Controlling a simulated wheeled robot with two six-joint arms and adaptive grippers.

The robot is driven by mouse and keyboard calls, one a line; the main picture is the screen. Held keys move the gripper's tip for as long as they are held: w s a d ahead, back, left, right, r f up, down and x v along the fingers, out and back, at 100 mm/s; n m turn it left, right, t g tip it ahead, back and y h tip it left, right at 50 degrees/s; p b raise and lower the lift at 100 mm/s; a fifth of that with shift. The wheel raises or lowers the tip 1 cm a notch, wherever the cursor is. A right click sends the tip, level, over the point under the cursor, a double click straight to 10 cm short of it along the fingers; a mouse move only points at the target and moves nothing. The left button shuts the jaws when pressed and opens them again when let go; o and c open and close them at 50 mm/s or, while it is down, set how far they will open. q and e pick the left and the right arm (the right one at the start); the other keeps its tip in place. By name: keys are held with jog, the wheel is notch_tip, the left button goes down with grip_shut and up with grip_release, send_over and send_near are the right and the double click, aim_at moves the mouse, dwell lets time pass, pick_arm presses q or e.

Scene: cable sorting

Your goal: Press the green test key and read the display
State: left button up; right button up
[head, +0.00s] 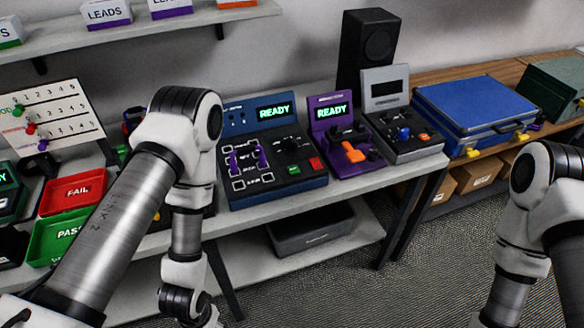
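A dark blue tester (266,150) stands on the bench in the middle of the head view. Its lit display (273,111) reads READY in green. A small green key (294,170) sits on its lower right face, left of a red key (316,163). Purple plugs (246,158) stand in sockets on its left side. My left arm passes in front of the bench, left of the tester, and bends down out of the frame. My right arm is at the far right. Neither gripper shows.
A purple tester (345,135) with its own READY display and a grey unit (400,120) stand to the right, before a black speaker (367,45). A blue case (475,105) lies beyond. Red FAIL (72,190) and green PASS (55,240) trays are left. A shelf (150,25) hangs above.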

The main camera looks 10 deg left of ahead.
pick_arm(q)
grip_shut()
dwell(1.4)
